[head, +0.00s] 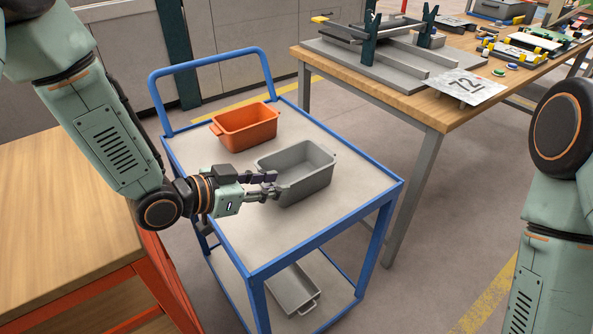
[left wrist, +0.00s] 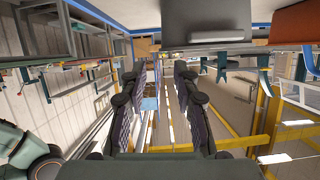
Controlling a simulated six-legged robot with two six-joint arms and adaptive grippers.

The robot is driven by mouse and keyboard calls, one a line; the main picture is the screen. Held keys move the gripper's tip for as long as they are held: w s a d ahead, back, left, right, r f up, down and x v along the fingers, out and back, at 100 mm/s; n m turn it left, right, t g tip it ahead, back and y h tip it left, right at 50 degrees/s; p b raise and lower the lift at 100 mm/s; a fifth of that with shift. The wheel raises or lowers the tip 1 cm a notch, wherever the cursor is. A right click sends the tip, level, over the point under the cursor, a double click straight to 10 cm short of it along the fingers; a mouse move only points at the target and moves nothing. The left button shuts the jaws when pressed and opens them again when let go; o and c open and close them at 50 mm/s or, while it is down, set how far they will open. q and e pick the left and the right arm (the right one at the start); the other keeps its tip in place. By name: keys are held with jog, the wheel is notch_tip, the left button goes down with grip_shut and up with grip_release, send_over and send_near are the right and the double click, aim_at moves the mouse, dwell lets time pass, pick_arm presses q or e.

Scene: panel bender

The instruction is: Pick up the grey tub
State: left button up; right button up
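The grey tub (head: 300,172) stands upright on the top of the blue-framed trolley. It is an empty open box with a small handle at its end. My left gripper (head: 272,184) is at the tub's left end, with its fingers level and pointing at it. In the left wrist view the fingers (left wrist: 158,75) are spread apart with nothing between them, and the grey tub (left wrist: 203,33) shows at the top, upside down. Whether the fingertips touch the tub I cannot tell. My right gripper is out of view; only its arm shows.
An orange tub (head: 245,126) stands behind the grey one on the trolley (head: 230,225). Another grey tub (head: 292,289) is on the lower shelf. A workbench (head: 420,105) with fixtures and a plate marked 12 (head: 466,88) is at the right. A wooden table (head: 60,215) is at the left.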

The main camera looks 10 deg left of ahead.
aim_at(309, 181)
pick_arm(q)
jog(key=x, duration=0.2)
jog(key=b+x, duration=0.1)
jog(key=x, duration=0.2)
jog(key=shift+d+f, duration=0.25)
jog(key=shift+d, duration=0.15)
jog(key=shift+w+f, duration=0.15)
jog(key=shift+w, duration=0.05)
jog(key=b+x, duration=0.1)
jog(key=x, duration=0.4)
jog(key=shift+w+a, duration=0.1)
jog(key=shift+w, duration=0.15)
jog(key=shift+a, duration=0.15)
jog(key=shift+s, duration=0.1)
jog(key=shift+c, duration=0.2)
jog(key=c, duration=0.5)
grip_shut()
